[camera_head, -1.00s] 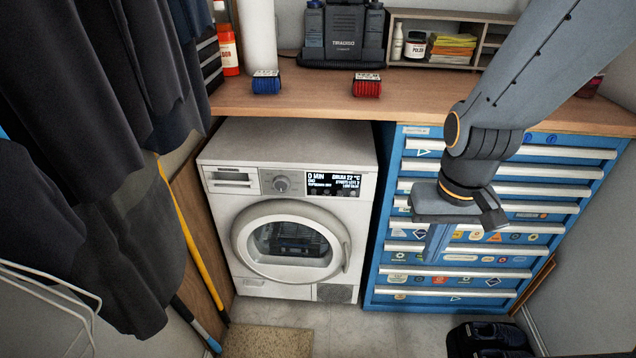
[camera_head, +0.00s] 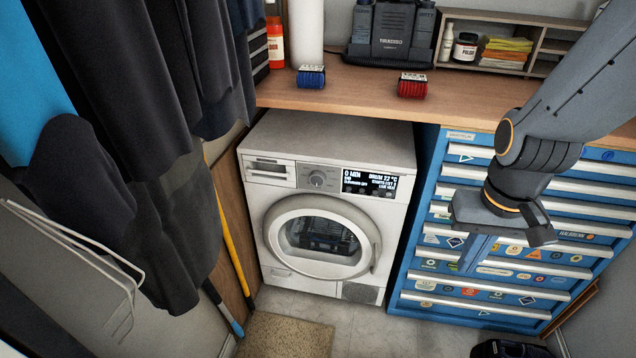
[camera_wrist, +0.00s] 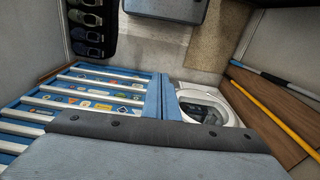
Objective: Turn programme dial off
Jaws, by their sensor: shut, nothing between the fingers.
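The programme dial (camera_head: 317,179) is a round silver knob on the front panel of a white washing machine (camera_head: 330,135), left of its lit display (camera_head: 369,184). The display reads 0 MIN and a temperature; the smaller lines are hard to read. My gripper (camera_head: 474,262) hangs to the right of the machine, in front of the blue tool chest, well apart from the dial. Its blue fingers are shut with nothing held. In the wrist view the shut fingers (camera_wrist: 161,96) show beside the machine's round door (camera_wrist: 206,106); the dial cannot be made out there.
The blue tool chest (camera_head: 432,200) stands right of the machine under a wooden worktop (camera_head: 350,95). Dark clothes (camera_head: 170,140) hang at the left, beside a yellow pole (camera_head: 232,235). A mat (camera_head: 285,336) lies on the floor. The space before the machine's panel is clear.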

